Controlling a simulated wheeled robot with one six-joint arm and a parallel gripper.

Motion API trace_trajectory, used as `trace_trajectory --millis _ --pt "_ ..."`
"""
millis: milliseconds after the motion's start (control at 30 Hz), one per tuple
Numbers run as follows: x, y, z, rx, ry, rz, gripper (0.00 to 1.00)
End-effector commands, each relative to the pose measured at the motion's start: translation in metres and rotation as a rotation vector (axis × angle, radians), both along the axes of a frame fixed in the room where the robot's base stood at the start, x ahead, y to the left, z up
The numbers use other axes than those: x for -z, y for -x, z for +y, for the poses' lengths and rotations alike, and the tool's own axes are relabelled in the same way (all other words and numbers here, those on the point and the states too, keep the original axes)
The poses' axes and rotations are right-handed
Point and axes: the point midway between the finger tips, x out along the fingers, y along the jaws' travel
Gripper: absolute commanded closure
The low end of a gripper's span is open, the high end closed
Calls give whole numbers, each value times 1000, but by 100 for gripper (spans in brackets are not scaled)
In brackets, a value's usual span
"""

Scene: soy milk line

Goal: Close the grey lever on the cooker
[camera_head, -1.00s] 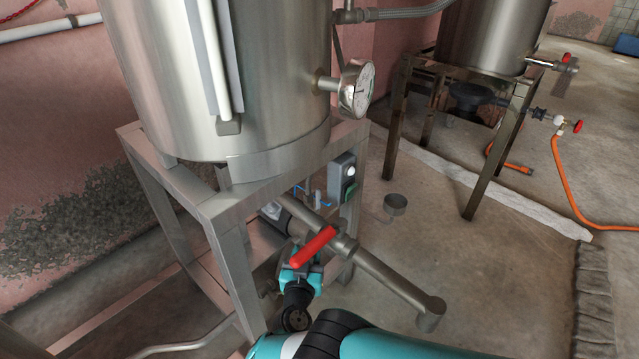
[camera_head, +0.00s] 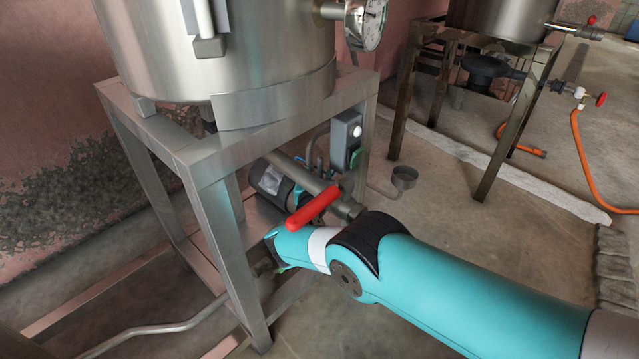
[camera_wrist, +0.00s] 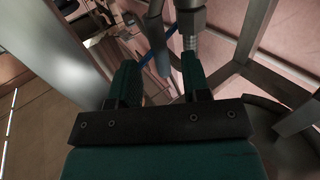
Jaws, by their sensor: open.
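The steel cooker (camera_head: 260,65) stands on its metal frame (camera_head: 215,155) in the head view. A grey, rod-like handle (camera_wrist: 160,55), which looks like the grey lever, lies ahead of and between my fingers in the wrist view. My gripper (camera_wrist: 160,75) is open, with a dark green finger on each side. I cannot tell whether either finger touches the handle. A metal fitting with a threaded stem (camera_wrist: 190,28) is close to the right finger. In the head view my arm covers part of the pipework, and my gripper cannot be made out there.
A red lever (camera_head: 313,208) on the outlet pipe sits right above my arm. A grey switch box (camera_head: 346,138) is on the frame, and a pump (camera_head: 270,180) lies under the cooker. Frame bars (camera_wrist: 255,30) crowd the right of the wrist view.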

Motion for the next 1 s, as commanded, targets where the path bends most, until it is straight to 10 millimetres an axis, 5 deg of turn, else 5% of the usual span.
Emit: trace_trajectory --millis 200,567,767,1000 --pt "2 -18 -1 1 -1 0 57" --pt "-1 -21 -1 -1 1 1 57" --pt "0 -21 -1 -1 1 1 100" --pt "1 -21 -1 -1 2 -1 100"
